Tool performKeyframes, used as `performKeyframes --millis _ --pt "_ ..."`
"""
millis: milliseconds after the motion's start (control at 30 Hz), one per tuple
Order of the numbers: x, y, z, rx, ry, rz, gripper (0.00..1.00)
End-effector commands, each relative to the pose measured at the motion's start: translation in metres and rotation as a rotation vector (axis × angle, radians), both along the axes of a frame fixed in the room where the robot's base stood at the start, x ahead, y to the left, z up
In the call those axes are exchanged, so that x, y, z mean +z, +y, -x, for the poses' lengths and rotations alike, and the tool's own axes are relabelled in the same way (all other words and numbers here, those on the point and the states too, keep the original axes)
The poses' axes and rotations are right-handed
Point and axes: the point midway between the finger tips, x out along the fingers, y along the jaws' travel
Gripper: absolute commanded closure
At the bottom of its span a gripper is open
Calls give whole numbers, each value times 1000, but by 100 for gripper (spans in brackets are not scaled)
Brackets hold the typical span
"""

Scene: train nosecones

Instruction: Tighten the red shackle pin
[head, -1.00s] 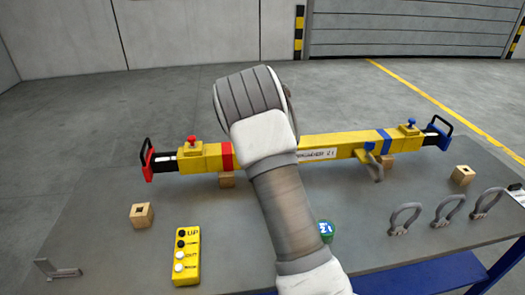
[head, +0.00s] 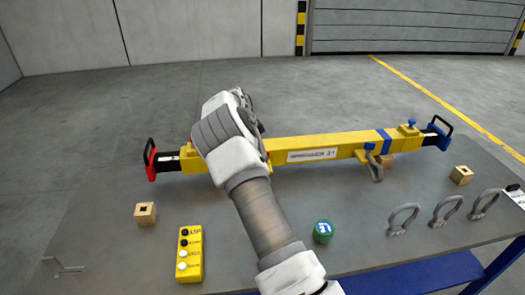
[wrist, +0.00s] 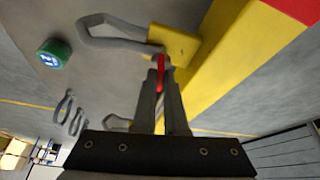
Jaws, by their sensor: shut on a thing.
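The red shackle pin (wrist: 161,68) shows in the wrist view at a yellow lug (wrist: 176,44) on the beam's side. A grey shackle (wrist: 112,34) hangs at this lug and reaches left. My gripper (wrist: 161,76) is shut on the red pin, its two fingertips close on either side of it. The fingertips cover part of the pin, so how far it sits in the lug cannot be told. In the head view my arm hides the pin, this shackle and the gripper's fingers. The yellow beam (head: 325,149) lies across the table (head: 330,200).
Loose shackles (head: 403,217) lie at front right. A green round item (head: 323,231), yellow button box (head: 190,253) and wooden blocks (head: 145,214) stand on the table. The front middle is mostly clear.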

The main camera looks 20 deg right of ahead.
Motion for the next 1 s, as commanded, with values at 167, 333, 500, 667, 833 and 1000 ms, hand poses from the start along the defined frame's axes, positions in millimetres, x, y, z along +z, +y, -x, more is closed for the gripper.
performKeyframes --millis 167,333,500,667,833,1000 --pt "4 0 -3 -101 -6 1 100" --pt "4 0 -3 -165 -8 1 100" --pt "4 0 -4 -197 -8 1 100" --pt "4 0 -4 -207 -9 1 100" --pt "4 0 -4 -207 -9 1 100" --pt "4 0 -4 -207 -9 0 84"
